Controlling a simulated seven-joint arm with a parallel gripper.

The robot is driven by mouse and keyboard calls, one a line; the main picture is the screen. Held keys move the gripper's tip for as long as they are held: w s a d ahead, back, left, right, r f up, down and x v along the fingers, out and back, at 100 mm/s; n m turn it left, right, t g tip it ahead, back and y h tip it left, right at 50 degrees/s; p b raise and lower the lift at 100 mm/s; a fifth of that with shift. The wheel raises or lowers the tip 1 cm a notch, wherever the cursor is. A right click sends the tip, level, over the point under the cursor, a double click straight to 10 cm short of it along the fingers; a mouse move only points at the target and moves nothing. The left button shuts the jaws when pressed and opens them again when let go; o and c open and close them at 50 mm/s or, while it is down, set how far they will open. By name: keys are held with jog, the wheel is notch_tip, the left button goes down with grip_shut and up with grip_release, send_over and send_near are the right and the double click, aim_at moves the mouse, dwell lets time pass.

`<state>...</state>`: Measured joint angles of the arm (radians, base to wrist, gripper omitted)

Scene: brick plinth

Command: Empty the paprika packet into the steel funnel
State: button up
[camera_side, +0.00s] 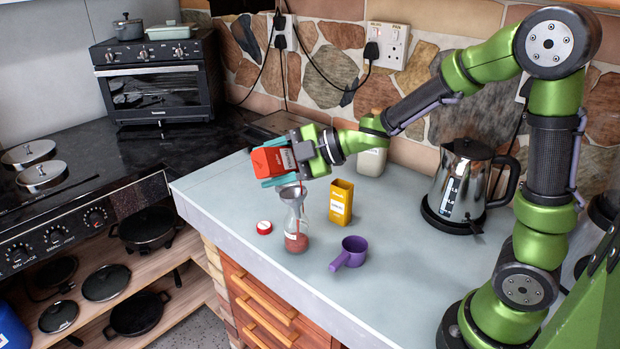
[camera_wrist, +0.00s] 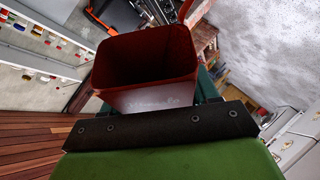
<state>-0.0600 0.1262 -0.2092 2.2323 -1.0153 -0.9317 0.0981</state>
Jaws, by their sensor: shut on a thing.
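The red paprika packet (camera_side: 271,161) is held between the teal fingers of my gripper (camera_side: 283,159), tipped on its side above the steel funnel (camera_side: 291,194). The funnel sits in the neck of a clear glass bottle (camera_side: 296,222). Red powder (camera_side: 296,243) lies in the bottom of the bottle. A thin red line runs down beside the packet to the funnel, apparently falling powder. In the wrist view the packet (camera_wrist: 150,98) shows its open mouth and dark red inside; how much is left in it I cannot tell.
A red-and-white lid (camera_side: 264,227) lies left of the bottle. A yellow packet (camera_side: 341,202) stands to its right, with a purple scoop (camera_side: 352,251) in front. A pale cork-topped jar (camera_side: 371,158) and a kettle (camera_side: 462,182) stand behind.

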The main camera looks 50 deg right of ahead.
jog(key=shift+d+r+m+t+y+p, duration=0.5)
jog(key=shift+r+m+y+p, duration=0.15)
jog(key=shift+m+y, duration=0.2)
dwell(3.6)
jog(key=shift+a+f+n+h, duration=0.15)
jog(key=shift+a+n+h, duration=0.1)
jog(key=shift+a+n, duration=0.1)
jog(key=shift+a+f+n+g+h, duration=0.6)
jog(key=shift+f+n+h, duration=0.15)
jog(key=shift+n+h, duration=0.2)
jog(key=f+n+h, duration=0.1)
jog(key=h, duration=0.1)
jog(key=f+n+h, duration=0.1)
jog(key=f+n+h+b, duration=0.1)
jog(key=h, duration=0.1)
jog(key=shift+a+f+n+g+h, duration=0.15)
jog(key=shift+a+n+g+h, duration=0.15)
jog(key=shift+n+g+h, duration=0.1)
jog(key=shift+d+r+n+h+b, duration=0.2)
jog(key=shift+r+n+h+b, duration=0.2)
jog(key=shift+h+b, duration=0.3)
